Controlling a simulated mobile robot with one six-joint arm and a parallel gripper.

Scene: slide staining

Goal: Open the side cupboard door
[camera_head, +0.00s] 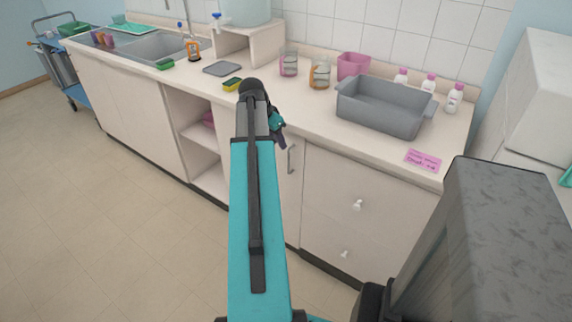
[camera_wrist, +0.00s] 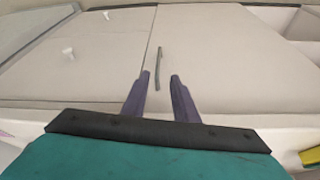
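The side cupboard door (camera_head: 289,193) is a pale front panel under the counter, with a grey vertical bar handle (camera_head: 291,158). It looks closed, and my arm hides part of it in the head view. In the wrist view the door (camera_wrist: 215,65) lies flush with the panel beside it. The handle (camera_wrist: 158,68) appears between the fingertips in that picture, and I see no contact. My gripper (camera_wrist: 160,76) is open, with its two dark fingers apart and nothing between them. In the head view my gripper (camera_head: 281,141) is near the counter's front edge, just above the handle.
Drawers with white knobs (camera_head: 357,204) are right of the door. An open shelf (camera_head: 203,137) is to its left. The counter holds a grey basin (camera_head: 385,104), a yellow sponge (camera_head: 232,84) and glass jars (camera_head: 320,73). The floor (camera_head: 110,200) in front is clear.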

